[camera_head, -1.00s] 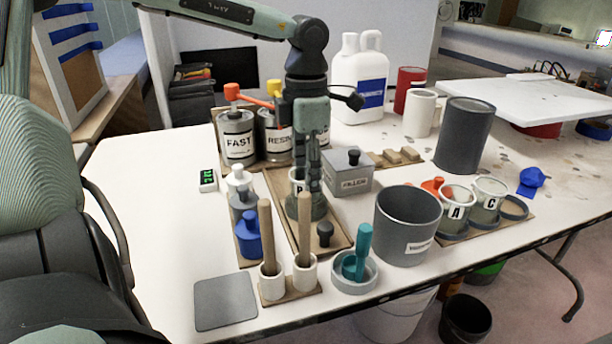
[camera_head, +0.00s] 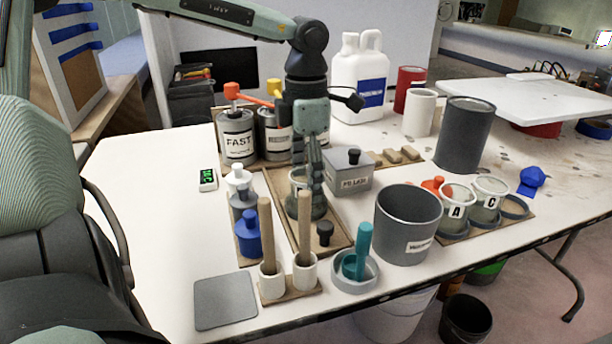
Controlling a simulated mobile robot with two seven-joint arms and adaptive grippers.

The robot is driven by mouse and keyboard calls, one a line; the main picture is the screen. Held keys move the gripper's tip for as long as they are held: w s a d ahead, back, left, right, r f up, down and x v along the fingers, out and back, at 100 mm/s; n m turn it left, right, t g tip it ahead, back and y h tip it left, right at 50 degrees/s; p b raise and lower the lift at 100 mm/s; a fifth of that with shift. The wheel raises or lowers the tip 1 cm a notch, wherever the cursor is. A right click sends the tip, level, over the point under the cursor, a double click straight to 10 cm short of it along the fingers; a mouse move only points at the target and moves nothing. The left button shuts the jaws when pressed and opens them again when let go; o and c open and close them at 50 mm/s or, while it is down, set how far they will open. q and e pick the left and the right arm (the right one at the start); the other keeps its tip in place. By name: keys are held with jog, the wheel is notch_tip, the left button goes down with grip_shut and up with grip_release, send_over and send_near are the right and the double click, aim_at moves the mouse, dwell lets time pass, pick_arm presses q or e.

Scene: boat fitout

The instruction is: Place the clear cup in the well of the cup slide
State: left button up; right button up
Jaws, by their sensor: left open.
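The clear cup (camera_head: 294,186), with a dark letter partly hidden, stands upright at the cup slide, a wooden-framed board (camera_head: 283,222) with a black knob (camera_head: 324,234). My left gripper (camera_head: 313,196) points straight down at the cup, its open fingers overlapping it and hiding much of it. I cannot tell whether the fingers touch the cup or whether its base is fully down in the well, which is hidden. My right gripper is not in view.
Cans (camera_head: 237,136) stand behind, with a grey filler box (camera_head: 347,175) to the right. Stick holders (camera_head: 272,281), a teal-handled tool (camera_head: 363,250) and a grey bucket (camera_head: 404,228) stand in front. Cups A (camera_head: 455,211) and C (camera_head: 490,202) sit in a rack.

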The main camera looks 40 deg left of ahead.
pick_arm(q)
jog(key=shift+r, duration=0.2)
notch_tip(320, 180, up, 12)
jog(key=shift+p, duration=0.3)
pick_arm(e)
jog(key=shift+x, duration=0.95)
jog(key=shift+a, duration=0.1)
pick_arm(q)
jog(key=shift+s+a, duration=0.1)
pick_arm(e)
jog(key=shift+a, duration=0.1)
